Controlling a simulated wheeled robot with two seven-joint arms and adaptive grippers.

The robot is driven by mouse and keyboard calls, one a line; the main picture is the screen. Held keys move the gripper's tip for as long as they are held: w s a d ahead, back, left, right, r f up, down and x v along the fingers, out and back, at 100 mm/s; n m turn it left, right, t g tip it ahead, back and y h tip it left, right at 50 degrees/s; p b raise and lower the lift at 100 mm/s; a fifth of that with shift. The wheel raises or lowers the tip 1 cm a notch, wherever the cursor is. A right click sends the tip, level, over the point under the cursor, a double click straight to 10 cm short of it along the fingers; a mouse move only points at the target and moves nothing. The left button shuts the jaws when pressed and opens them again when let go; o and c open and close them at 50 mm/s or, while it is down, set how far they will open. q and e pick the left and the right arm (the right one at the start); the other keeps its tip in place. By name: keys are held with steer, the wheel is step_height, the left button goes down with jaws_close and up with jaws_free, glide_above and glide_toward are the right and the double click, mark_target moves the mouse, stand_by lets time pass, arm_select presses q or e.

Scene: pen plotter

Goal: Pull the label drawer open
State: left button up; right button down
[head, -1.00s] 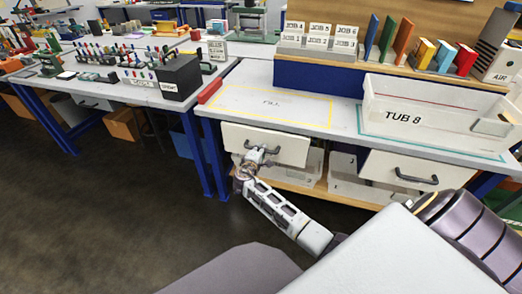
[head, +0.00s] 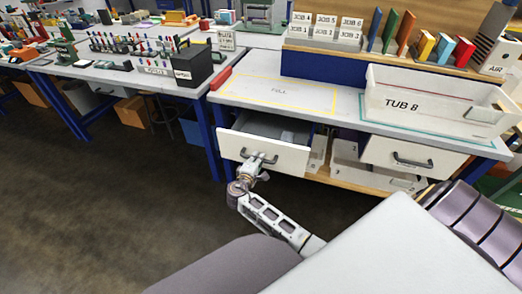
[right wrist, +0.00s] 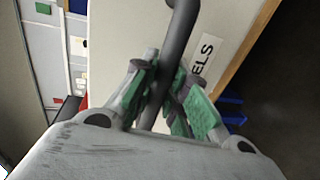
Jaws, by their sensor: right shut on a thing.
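The label drawer (head: 288,158) under the left part of the bench is pulled partly out, and its grey inside shows behind the white front. My right gripper (head: 256,166) is at the drawer's dark bar handle (head: 266,158). In the right wrist view, the green-padded fingers of the gripper (right wrist: 163,92) are shut on the handle (right wrist: 180,38), one on each side of it. A label ending in "ELS" (right wrist: 204,54) shows on the white drawer front (right wrist: 122,28). My left gripper is not in view.
A second drawer (head: 430,160) at the right is shut. Tub 8 (head: 400,104) stands on the bench above it. White boxes sit on the wooden lower shelf (head: 345,181). The floor (head: 110,200) left of my arm is clear.

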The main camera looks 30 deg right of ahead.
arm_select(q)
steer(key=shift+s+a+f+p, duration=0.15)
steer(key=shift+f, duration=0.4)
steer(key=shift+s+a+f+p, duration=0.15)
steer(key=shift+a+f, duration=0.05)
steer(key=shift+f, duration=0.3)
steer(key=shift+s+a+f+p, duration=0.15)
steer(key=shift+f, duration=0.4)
arm_select(e)
steer(key=shift+f+v, duration=0.2)
steer(key=shift+v, duration=0.7)
steer(key=shift+f+v, duration=0.2)
steer(key=shift+v, duration=0.75)
steer(key=shift+f+v, duration=0.2)
steer(key=shift+v, duration=0.7)
steer(key=shift+s, duration=0.1)
steer(key=c, duration=1.4)
jaws_free()
steer(key=shift+r, duration=0.15)
